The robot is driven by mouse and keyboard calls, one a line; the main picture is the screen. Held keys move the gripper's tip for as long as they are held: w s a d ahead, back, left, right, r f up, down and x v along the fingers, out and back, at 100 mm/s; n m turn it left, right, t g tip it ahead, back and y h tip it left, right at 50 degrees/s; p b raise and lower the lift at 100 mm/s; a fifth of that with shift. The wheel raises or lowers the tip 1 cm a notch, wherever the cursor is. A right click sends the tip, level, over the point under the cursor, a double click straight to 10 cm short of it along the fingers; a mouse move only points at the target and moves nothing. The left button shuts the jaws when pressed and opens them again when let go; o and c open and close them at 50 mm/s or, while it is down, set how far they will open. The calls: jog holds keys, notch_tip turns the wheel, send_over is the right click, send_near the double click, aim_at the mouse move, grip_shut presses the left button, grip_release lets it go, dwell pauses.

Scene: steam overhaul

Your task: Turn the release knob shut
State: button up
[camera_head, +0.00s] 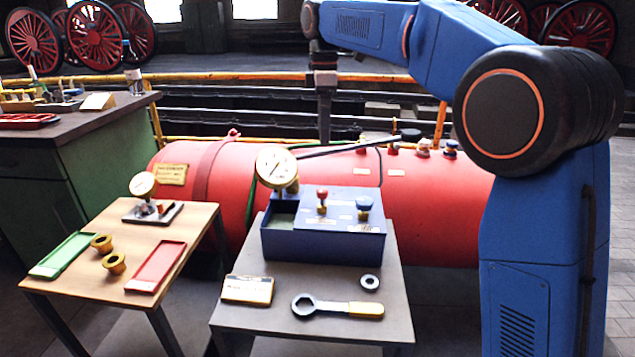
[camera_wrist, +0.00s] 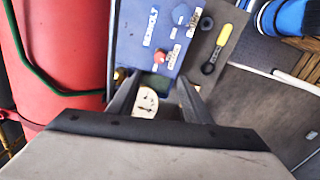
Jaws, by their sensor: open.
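The blue box (camera_head: 325,240) stands on the grey table and carries a red-topped knob (camera_head: 322,198) and a blue-topped knob (camera_head: 364,205). Their labels are too small to read, so I cannot tell which is the release knob. A dial gauge (camera_head: 277,167) rises at the box's back left corner. My gripper (camera_head: 325,135) hangs down behind the box, apart from both knobs. In the wrist view my gripper (camera_wrist: 157,85) has its fingers spread, with the gauge (camera_wrist: 146,102) showing between them. The red knob (camera_wrist: 160,56) and blue knob (camera_wrist: 180,15) lie beyond the fingertips.
A grey lever (camera_head: 350,147) slopes up behind the box. A red boiler (camera_head: 440,205) lies behind. A wrench (camera_head: 338,307), a washer (camera_head: 370,282) and a small plate (camera_head: 248,290) lie in front. A wooden table (camera_head: 135,240) with trays stands left.

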aim_at(323, 190)
notch_tip(323, 190, down, 17)
jog(key=shift+f, duration=0.2)
dwell(0.5)
jog(key=c, duration=1.1)
